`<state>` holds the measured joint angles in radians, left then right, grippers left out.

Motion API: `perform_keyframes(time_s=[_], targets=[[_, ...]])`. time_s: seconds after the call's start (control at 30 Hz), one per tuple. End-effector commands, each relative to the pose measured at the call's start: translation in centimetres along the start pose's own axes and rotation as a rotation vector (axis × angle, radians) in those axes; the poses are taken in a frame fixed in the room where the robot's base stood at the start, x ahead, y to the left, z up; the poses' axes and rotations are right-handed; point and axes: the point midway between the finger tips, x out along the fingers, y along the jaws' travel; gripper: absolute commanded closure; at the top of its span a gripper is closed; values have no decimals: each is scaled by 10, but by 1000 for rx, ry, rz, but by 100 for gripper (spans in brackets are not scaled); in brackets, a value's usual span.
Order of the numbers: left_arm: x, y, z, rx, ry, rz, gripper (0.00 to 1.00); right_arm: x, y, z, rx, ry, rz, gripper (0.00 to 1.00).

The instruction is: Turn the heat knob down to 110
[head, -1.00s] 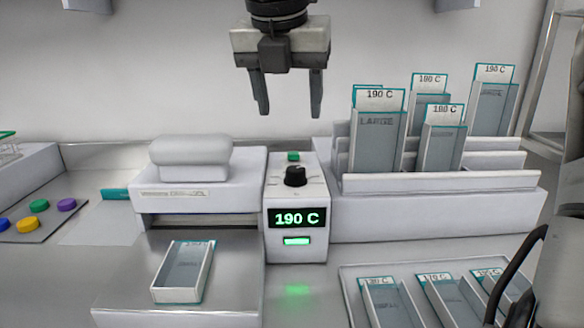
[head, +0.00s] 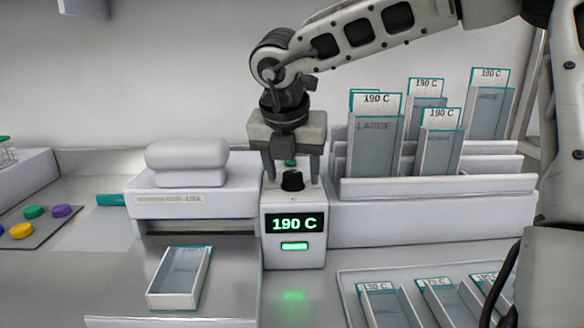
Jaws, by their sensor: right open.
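The black heat knob (head: 292,181) sits on top of a small white control box (head: 296,251). The box's display (head: 294,224) reads 190 C in green, with a lit green bar (head: 294,246) below it. My right gripper (head: 292,181) points down over the box, its fingers open on the left and right of the knob. Whether the fingers touch the knob cannot be told. A small green part (head: 291,163) behind the knob shows between the fingers. My left gripper is not in view.
A white sealer-like machine (head: 190,200) stands left of the box, with a small tray (head: 180,278) in front. A white rack (head: 430,212) of upright pouches labelled 190 C stands right. Another tray (head: 345,285) of pouches lies front right. Coloured discs (head: 22,230) lie far left.

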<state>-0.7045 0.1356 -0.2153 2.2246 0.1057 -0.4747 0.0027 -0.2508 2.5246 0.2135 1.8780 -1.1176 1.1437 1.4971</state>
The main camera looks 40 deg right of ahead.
Motion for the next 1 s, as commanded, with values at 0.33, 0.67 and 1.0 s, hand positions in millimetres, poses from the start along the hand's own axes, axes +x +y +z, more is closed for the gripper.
perform_keyframes(time_s=[0.33,0.67,1.0], targets=[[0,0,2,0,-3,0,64,0,0,0,0,0,0,87],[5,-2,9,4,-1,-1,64,2,0,0,-70,-1,32,87],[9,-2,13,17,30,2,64,2,-2,0,-316,-3,137,87]])
